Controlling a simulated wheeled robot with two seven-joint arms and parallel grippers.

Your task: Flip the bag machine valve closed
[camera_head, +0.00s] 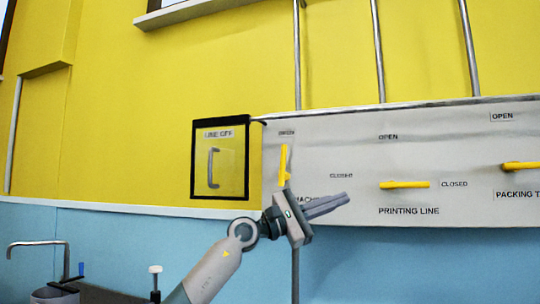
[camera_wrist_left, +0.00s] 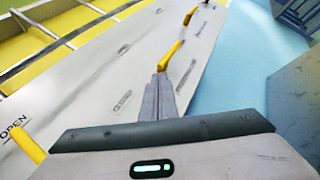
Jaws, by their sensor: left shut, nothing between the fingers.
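The bag machine valve is the leftmost yellow handle (camera_head: 284,163) on the grey panel. It stands upright, pointing at the OPEN label above it; its CLOSED label (camera_head: 341,175) is to its right. Its name label is partly hidden by my gripper. In the left wrist view the handle (camera_wrist_left: 28,143) is at the lower left, beside an OPEN label. My left gripper (camera_head: 344,198) is shut and empty, its fingers pointing right, just below and right of the handle. In the left wrist view the closed fingers (camera_wrist_left: 160,80) lie right of the handle. My right gripper is not in view.
The printing line handle (camera_head: 405,184) lies horizontal toward CLOSED. The packing handle (camera_head: 520,166) is at the right edge. A black-framed box marked LINE OFF (camera_head: 231,172) with a grey handle is left of the panel. A tap (camera_head: 40,244) is at lower left.

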